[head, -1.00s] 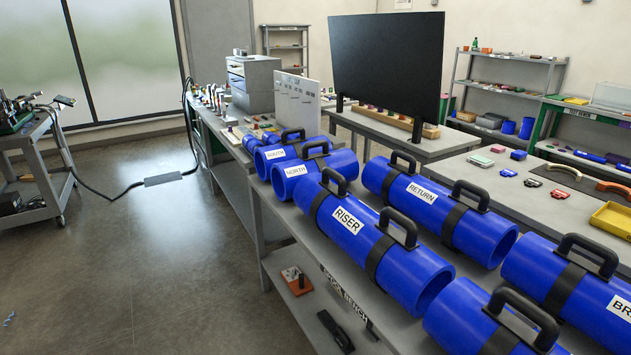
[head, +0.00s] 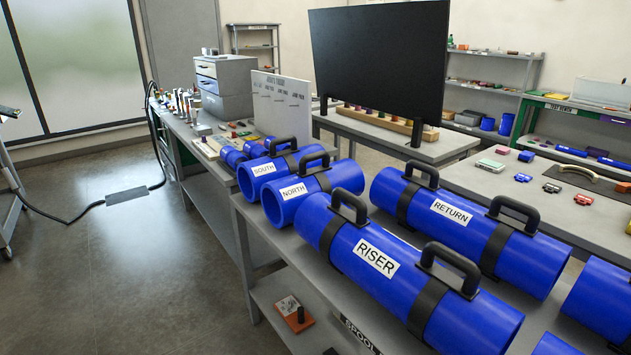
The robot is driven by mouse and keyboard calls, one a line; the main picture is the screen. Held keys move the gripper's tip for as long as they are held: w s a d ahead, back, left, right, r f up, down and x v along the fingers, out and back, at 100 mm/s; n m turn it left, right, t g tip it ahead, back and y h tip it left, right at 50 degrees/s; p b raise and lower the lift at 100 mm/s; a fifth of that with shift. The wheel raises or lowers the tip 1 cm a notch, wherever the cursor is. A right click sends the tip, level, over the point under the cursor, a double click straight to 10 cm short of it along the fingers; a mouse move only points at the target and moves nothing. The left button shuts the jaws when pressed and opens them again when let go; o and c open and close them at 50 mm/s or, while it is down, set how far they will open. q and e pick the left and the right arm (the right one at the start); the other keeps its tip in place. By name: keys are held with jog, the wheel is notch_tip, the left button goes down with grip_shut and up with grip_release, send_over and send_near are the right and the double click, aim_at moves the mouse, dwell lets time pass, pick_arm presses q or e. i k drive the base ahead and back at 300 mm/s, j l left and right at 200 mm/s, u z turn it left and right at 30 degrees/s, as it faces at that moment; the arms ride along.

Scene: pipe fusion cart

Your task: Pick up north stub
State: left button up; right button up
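The north stub is a short blue pipe labelled NORTH (head: 318,190) with a black carry handle (head: 306,158) on top. It lies on the grey bench in the head view, its open end facing the lower left. The similar south stub (head: 270,170) lies just behind it, close beside it. The longer RISER spool (head: 350,252) lies in front of it. Neither of my grippers is in the head view.
The RETURN spool (head: 470,220) lies to the right of the riser. A dark screen (head: 378,65) stands on a table behind. A drawer cabinet (head: 224,85) stands farther back.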

aim_at(281, 199)
jog(key=i+j+z, duration=0.1)
jog(key=i+j, duration=0.15)
jog(key=i+j+z, duration=0.1)
jog(key=i+j, duration=0.4)
jog(key=j, duration=0.15)
jog(key=i+j+z, duration=0.25)
jog(key=i+j, duration=0.2)
jog(key=j, duration=0.25)
jog(key=i+j+z, duration=0.1)
jog(key=j, duration=0.25)
jog(key=i+j+z, duration=0.1)
jog(key=i+j, duration=0.4)
jog(key=j, duration=0.3)
jog(key=z, duration=0.05)
